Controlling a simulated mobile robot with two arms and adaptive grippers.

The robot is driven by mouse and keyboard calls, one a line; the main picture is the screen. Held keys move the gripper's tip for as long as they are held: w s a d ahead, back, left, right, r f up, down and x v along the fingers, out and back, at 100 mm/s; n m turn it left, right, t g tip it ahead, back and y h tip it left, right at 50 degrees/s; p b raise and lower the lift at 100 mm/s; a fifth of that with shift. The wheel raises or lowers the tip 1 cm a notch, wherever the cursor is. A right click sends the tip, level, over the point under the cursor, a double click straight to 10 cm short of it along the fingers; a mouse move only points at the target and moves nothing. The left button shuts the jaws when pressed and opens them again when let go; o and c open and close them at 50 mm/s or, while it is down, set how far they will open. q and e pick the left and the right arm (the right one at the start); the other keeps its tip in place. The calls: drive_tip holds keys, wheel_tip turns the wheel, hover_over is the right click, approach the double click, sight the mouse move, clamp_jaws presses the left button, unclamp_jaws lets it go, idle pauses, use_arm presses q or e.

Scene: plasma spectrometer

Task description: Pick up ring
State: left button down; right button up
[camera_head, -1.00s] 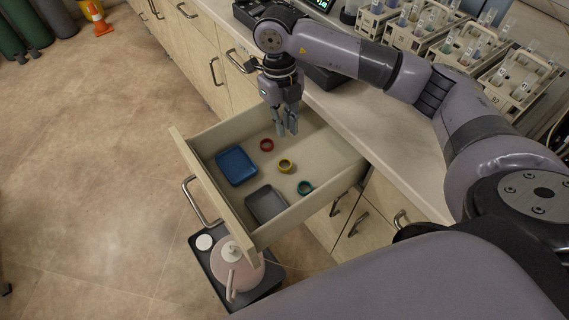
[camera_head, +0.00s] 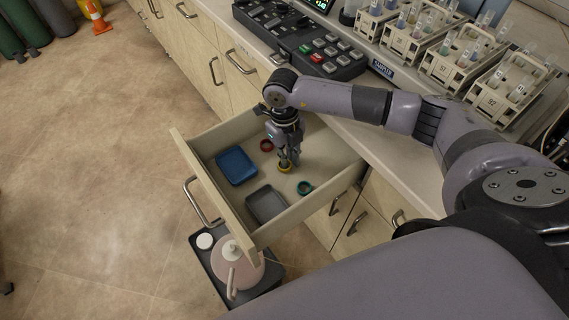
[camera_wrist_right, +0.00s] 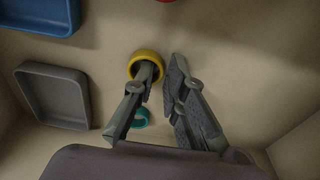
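Three rings lie in the open drawer (camera_head: 330,178): a red ring (camera_head: 266,145), a yellow ring (camera_head: 284,169) and a teal ring (camera_head: 304,188). My right gripper (camera_head: 287,160) points down at the yellow ring. In the right wrist view, its fingers (camera_wrist_right: 162,66) are apart; one tip overlaps the opening of the yellow ring (camera_wrist_right: 134,60), and the other is just outside its right side. Contact with the ring cannot be told. The teal ring (camera_wrist_right: 142,118) is partly hidden behind a finger. My left gripper is not in view.
A blue tray (camera_head: 237,165) and a grey tray (camera_head: 266,205) sit in the drawer left of the rings. The drawer walls enclose the gripper. The counter above holds a button panel (camera_head: 330,52) and several tube racks (camera_head: 455,55).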

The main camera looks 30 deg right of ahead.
drive_tip(key=shift+c, duration=0.4)
clamp_jaws()
wheel_tip(320, 180, up, 20)
drive_tip(key=shift+b, duration=0.35)
idle(1.5)
